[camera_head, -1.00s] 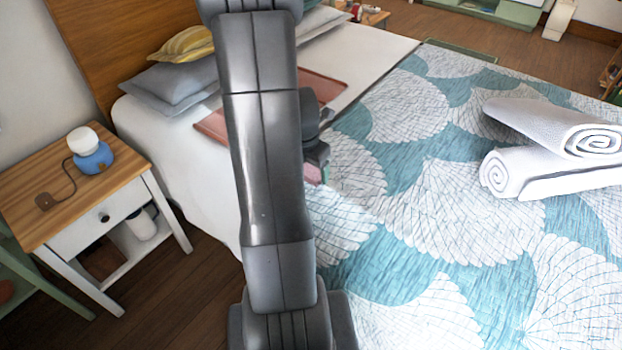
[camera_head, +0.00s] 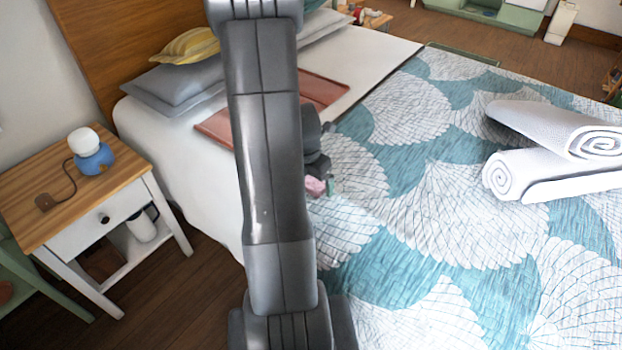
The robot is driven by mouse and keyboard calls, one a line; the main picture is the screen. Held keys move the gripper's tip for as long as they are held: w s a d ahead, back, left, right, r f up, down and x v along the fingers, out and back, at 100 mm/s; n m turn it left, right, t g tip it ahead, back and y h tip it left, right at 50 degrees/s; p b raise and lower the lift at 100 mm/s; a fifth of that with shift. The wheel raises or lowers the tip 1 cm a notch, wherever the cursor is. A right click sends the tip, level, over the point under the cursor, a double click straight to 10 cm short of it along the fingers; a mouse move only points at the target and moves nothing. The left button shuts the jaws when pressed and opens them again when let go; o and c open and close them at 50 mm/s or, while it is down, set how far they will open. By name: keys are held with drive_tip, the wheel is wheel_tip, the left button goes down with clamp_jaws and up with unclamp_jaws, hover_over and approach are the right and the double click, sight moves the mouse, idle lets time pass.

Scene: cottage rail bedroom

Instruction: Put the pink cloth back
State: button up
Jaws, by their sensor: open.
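A small crumpled pink cloth (camera_head: 314,186) shows just right of my arm, at the tips of my gripper (camera_head: 324,182), over the near side of the bed's patterned cover. My gripper points down and is open. My arm hides part of it and much of the area to its left. I cannot tell whether the cloth lies fully on the cover or still touches a finger. A flat reddish-pink piece (camera_head: 325,92) lies on the white sheet near the pillows, partly behind my arm.
The bed has a teal and white cover (camera_head: 440,200). Two rolled white towels (camera_head: 550,150) lie on it at the right. Grey and yellow pillows (camera_head: 180,80) are at the headboard. A nightstand (camera_head: 120,190) with a blue and white lamp (camera_head: 90,152) stands at the left.

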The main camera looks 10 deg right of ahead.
wheel_tip(320, 180, up, 12)
drive_tip(key=s+a+p, duration=0.1)
drive_tip(key=p, duration=0.1)
drive_tip(key=shift+s+p, duration=0.15)
drive_tip(key=shift+p, duration=0.15)
drive_tip(key=shift+a, duration=0.1)
drive_tip(key=f+b, duration=0.1)
drive_tip(key=f, duration=0.6)
drive_tip(key=w+d+f+b, duration=0.1)
drive_tip(key=f, duration=0.3)
drive_tip(key=shift+d+f+b, duration=0.1)
drive_tip(key=shift+f+b, duration=0.2)
drive_tip(key=shift+f, duration=0.05)
drive_tip(key=shift+w, duration=0.15)
drive_tip(key=shift+r+p, duration=0.4)
drive_tip(key=shift+r, duration=0.85)
drive_tip(key=shift+f, duration=0.1)
